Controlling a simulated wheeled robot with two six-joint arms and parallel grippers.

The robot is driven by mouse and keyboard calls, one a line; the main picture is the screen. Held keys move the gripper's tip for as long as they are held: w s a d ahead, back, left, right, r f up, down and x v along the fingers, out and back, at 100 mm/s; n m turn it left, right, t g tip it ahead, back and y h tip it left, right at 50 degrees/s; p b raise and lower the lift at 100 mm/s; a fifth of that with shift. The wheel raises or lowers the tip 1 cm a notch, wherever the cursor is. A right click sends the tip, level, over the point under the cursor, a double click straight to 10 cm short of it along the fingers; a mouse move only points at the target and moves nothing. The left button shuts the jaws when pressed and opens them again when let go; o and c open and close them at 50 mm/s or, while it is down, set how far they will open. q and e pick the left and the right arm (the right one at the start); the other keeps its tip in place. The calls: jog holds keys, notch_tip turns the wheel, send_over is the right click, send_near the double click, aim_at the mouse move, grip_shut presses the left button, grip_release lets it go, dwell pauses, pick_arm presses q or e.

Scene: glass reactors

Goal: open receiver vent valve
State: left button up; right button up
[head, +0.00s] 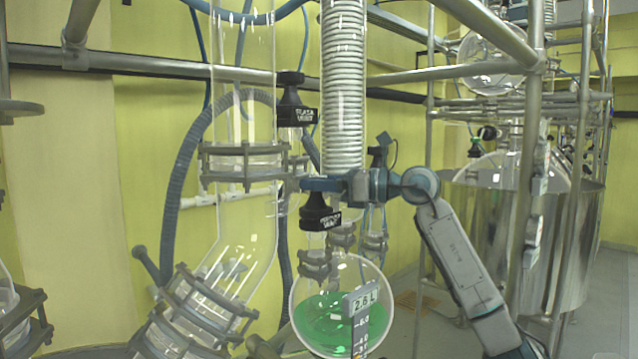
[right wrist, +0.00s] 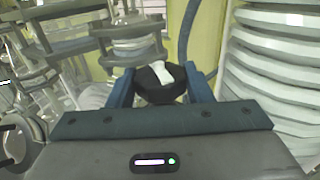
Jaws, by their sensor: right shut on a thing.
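The receiver (head: 304,309) is a round glass flask with green liquid and a "2.6 L" tag. Above it is a black vent valve (head: 320,217) with a small, hard-to-read label. My right gripper (head: 312,184) reaches in from the right at the top of this valve. In the right wrist view, its blue fingers (right wrist: 160,84) are shut on a black knob (right wrist: 148,90) with a white mark on top. The fingers partly hide the knob in the head view. The knob's turn angle is hard to tell. My left gripper is not in view.
A second black valve (head: 297,112) with a label sits just above left. A coiled glass condenser (head: 343,80) stands close behind my gripper. A wide glass tube (head: 243,215) with clamps is at left. Metal frame bars (head: 520,190) and a steel vessel (head: 575,235) are at right.

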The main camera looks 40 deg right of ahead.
jog(key=shift+r, duration=0.1)
jog(key=o, duration=0.7)
jog(key=shift+o, duration=0.2)
jog(key=s+d+b, duration=0.1)
jog(key=b, duration=0.1)
jog(key=shift+s+f+b, duration=0.1)
jog(key=shift+f+b, duration=0.3)
jog(key=b+v, duration=0.1)
jog(key=v, duration=0.1)
jog(key=b+v, duration=0.1)
jog(key=v, duration=0.1)
jog(key=b+v, duration=0.1)
jog(key=v, duration=0.1)
jog(key=shift+r+b, duration=0.3)
